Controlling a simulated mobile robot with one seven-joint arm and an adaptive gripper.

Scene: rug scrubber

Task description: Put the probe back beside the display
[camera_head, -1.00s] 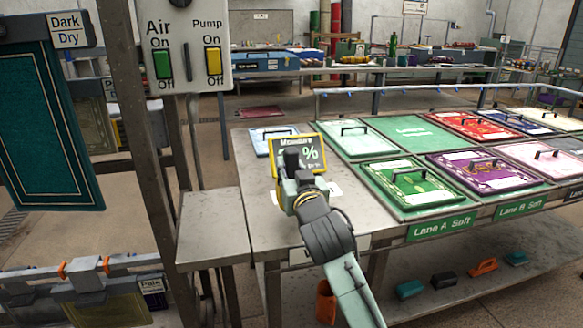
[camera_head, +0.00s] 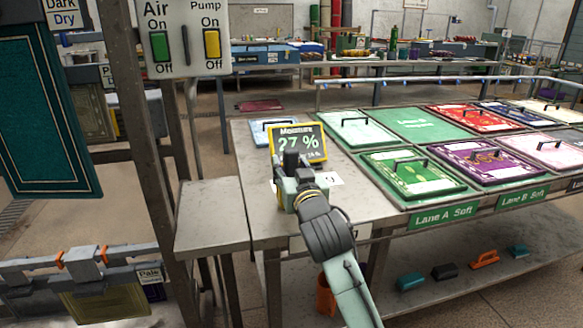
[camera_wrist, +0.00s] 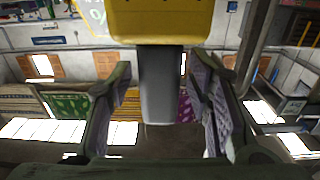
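The display (camera_head: 310,134) is a dark sign with a yellow rim reading 27 %. It stands on the metal table (camera_head: 207,200), and part of it shows at the top of the wrist view (camera_wrist: 97,12). My gripper (camera_head: 290,172) is in front of its lower left. In the wrist view my two fingers (camera_wrist: 160,75) stand on either side of the probe (camera_wrist: 160,85), with its grey stem centred between them and a yellow block at its top. Narrow gaps show beside the stem.
A green framed rug sample (camera_head: 412,176) and several others lie on the table to the right. A switch panel (camera_head: 184,38) hangs on a post at left. The table's near left part is bare.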

